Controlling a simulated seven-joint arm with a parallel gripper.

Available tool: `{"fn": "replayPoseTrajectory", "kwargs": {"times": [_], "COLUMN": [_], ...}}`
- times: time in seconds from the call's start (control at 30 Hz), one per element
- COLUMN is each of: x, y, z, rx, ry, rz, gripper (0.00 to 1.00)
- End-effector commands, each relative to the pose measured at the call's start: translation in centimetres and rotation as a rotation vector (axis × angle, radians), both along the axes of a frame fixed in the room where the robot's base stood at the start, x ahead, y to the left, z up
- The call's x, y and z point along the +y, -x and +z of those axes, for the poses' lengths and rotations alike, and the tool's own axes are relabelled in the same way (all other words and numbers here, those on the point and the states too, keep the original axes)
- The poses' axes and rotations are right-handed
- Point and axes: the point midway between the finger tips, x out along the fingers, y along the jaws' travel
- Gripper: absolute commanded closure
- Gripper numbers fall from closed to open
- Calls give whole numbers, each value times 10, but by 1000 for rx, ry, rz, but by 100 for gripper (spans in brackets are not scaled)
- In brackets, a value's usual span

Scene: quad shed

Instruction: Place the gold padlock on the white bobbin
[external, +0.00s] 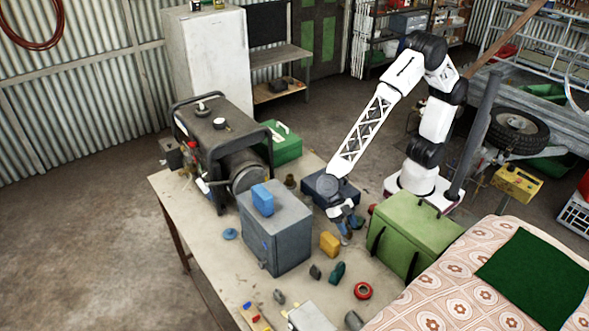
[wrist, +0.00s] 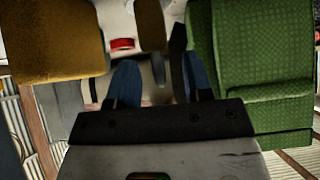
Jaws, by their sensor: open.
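My gripper (external: 346,232) points down at the table between a yellow block and a green chest. In the wrist view its blue fingers (wrist: 160,82) are apart. A brown-gold piece (wrist: 150,28) shows beyond and between them; it may be the gold padlock, but its shape is cut by the frame's top edge. I cannot tell whether a finger touches it. I cannot make out the padlock in the external view, where my gripper may hide it. I cannot clearly pick out the white bobbin in either view.
The yellow block (external: 329,244) and green chest (external: 412,235) flank my gripper closely. A grey metal box (external: 275,240) with a blue block (external: 262,200) on it stands left. A red ring (external: 363,290) and several small items lie nearer the camera. A generator (external: 220,150) is behind.

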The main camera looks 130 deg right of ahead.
Motion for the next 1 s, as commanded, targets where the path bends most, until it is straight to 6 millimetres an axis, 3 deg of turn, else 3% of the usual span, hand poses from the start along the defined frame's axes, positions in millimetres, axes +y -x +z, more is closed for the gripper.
{"fn": "replayPoseTrajectory", "kwargs": {"times": [0.37, 1.0], "x": [-9, -75], "y": [0, -2], "z": [12, 77], "rx": [-1, -1], "ry": [-1, 0], "rz": [-1, -1], "gripper": [54, 54]}}
